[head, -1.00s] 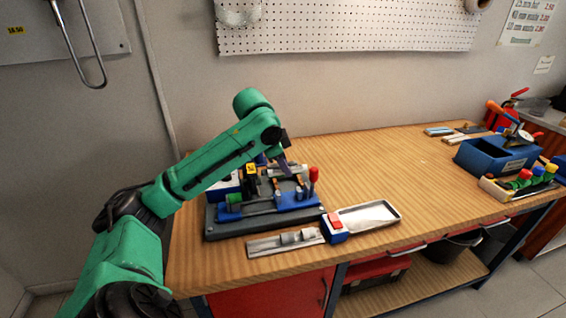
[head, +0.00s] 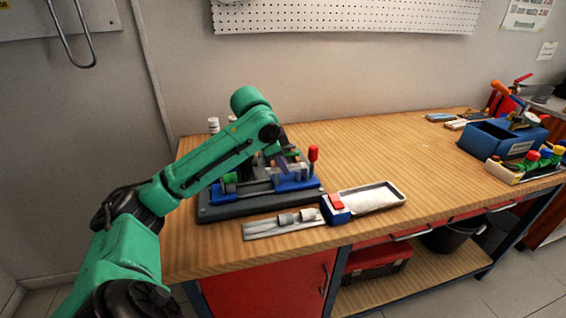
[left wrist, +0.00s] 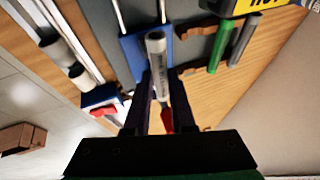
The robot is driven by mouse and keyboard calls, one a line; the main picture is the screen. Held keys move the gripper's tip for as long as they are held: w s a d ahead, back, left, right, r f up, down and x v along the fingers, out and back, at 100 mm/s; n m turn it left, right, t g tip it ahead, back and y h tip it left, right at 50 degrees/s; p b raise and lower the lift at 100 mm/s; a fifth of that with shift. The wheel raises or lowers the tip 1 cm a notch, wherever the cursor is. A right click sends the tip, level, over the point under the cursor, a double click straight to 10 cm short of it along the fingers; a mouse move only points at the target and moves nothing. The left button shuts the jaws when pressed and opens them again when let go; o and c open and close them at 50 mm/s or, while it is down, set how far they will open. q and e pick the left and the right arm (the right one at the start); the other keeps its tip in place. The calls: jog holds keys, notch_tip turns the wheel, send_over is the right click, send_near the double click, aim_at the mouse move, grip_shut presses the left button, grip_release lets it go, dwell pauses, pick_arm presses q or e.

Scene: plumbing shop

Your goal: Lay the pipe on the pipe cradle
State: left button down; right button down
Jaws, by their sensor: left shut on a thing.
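My left gripper (head: 283,160) is over the blue and dark grey bench fixture (head: 262,207). In the left wrist view its fingers (left wrist: 160,103) are shut on a grey pipe (left wrist: 156,50), which points away from the wrist over a blue block of the fixture (left wrist: 134,58). I cannot tell whether the pipe touches the block. A light grey metal strip (head: 262,230) with two short grey cylinders lies at the bench's front edge; it also shows in the left wrist view (left wrist: 78,35). I cannot tell for sure which part is the pipe cradle. My right gripper is not in view.
A red-knobbed lever (head: 313,155) stands close right of the gripper. A blue box with a red top (head: 336,207) and a metal tray (head: 398,188) sit at the front. A blue bin (head: 503,142) stands at the far right. The bench middle is clear.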

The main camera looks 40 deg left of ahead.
pick_arm(q)
jog(key=c, duration=0.7)
grip_release()
jog(key=p+v, duration=0.1)
jog(key=v, duration=1.3)
jog(key=shift+s+r, duration=0.15)
jog(key=shift+r, duration=0.05)
